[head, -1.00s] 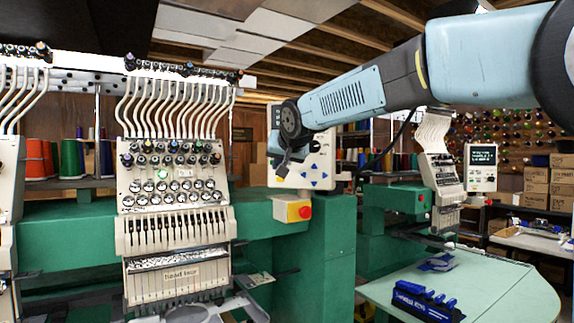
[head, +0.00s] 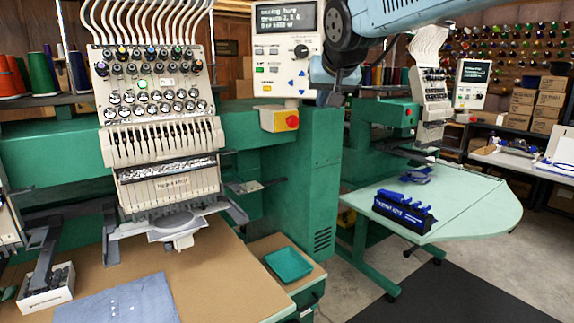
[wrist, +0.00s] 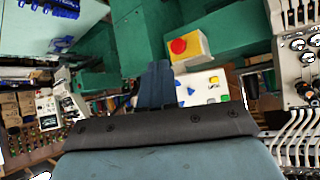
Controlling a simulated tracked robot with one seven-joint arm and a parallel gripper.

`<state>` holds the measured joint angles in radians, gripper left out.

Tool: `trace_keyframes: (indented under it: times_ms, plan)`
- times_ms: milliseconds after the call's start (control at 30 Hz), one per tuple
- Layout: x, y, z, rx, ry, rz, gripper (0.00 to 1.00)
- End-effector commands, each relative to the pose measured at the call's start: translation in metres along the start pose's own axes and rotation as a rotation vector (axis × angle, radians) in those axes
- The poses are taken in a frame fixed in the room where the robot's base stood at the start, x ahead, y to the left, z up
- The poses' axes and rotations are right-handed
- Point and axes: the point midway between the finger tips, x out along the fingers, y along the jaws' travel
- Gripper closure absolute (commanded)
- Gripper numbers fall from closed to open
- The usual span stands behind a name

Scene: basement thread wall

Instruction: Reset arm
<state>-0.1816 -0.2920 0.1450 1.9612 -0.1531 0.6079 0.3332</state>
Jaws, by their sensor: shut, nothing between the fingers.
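My arm comes in from the upper right in the head view. My gripper (head: 334,97) hangs from its dark round wrist joint, pointing down, just right of the embroidery machine's control panel (head: 286,50). Its fingers are shut and hold nothing. In the wrist view my gripper (wrist: 155,82) shows as a narrow blue-grey shape beyond the dark wrist edge. The panel (wrist: 203,88) and its box with a red button (wrist: 188,47) appear behind it; I cannot tell the exact gap.
A green machine with a multi-needle head (head: 160,130) fills the left. A teal tray (head: 289,264) lies on the low brown top. A pale green table (head: 470,205) holds a blue rack (head: 403,212). Open floor with a dark mat (head: 450,290) lies at lower right.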

Motion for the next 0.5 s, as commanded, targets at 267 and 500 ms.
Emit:
trace_keyframes:
  times_ms: [267, 500]
  plan:
    - [-0.045, 0.08, 0.119, 0.013, -0.156, 0.101, 1.0]
    - [-0.075, 0.121, 0.227, 0.037, -0.291, 0.131, 1.0]
